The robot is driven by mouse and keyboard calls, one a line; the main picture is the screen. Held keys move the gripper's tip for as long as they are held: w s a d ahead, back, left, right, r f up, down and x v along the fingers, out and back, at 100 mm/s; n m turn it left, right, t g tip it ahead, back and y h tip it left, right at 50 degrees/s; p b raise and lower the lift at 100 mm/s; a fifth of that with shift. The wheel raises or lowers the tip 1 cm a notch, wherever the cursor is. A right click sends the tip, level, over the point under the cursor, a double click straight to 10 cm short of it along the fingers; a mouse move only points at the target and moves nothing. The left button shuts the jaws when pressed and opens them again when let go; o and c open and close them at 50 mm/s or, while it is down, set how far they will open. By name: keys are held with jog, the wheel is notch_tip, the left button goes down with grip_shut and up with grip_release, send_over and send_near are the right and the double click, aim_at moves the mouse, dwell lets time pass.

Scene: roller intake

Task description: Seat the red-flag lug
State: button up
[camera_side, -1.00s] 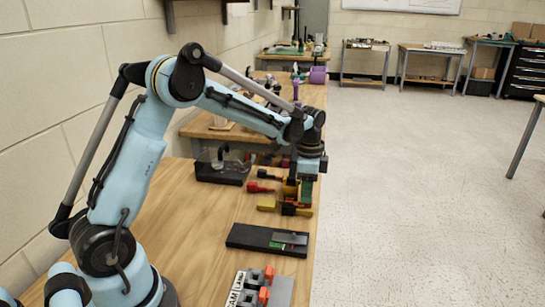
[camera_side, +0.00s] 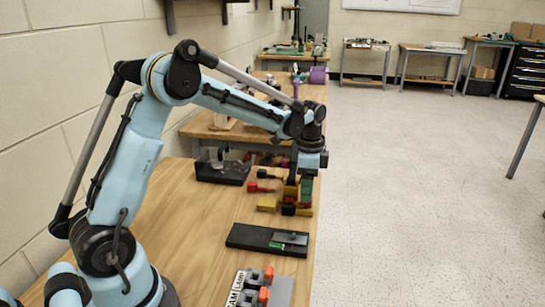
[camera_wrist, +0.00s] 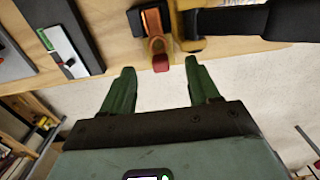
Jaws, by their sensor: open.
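My gripper (camera_wrist: 159,66) is open, with its two green fingers spread apart in the wrist view. A small piece with a red end (camera_wrist: 160,64) and a tan-orange body shows ahead of and between the fingertips, apart from both. It looks like the red-flag lug, but I cannot be sure. Its far end meets a dark block (camera_wrist: 135,22); whether it is seated there I cannot tell. In the side view my gripper (camera_side: 306,198) is low at the right edge of the bench, over yellow and black parts, and hides the red-ended piece.
A red part (camera_side: 260,188) and a yellow block (camera_side: 267,204) lie left of my gripper in the side view. A black tray (camera_side: 245,236) with a green-marked piece lies nearer. A grey fixture (camera_side: 280,292) with orange parts is closest. The bench's left middle is clear.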

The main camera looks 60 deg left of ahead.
notch_tip(320, 180, up, 11)
jog(key=s+d+f+n+t, duration=0.1)
jog(key=s+d+n+t, duration=0.2)
jog(key=s, duration=0.5)
jog(key=s+d+f+n+t, duration=0.2)
jog(key=s+d+n+t, duration=0.2)
jog(key=s, duration=0.4)
jog(key=shift+s+d+n, duration=0.4)
jog(key=shift+d+n, duration=0.15)
jog(key=shift+n, duration=0.45)
jog(key=shift+o, duration=0.3)
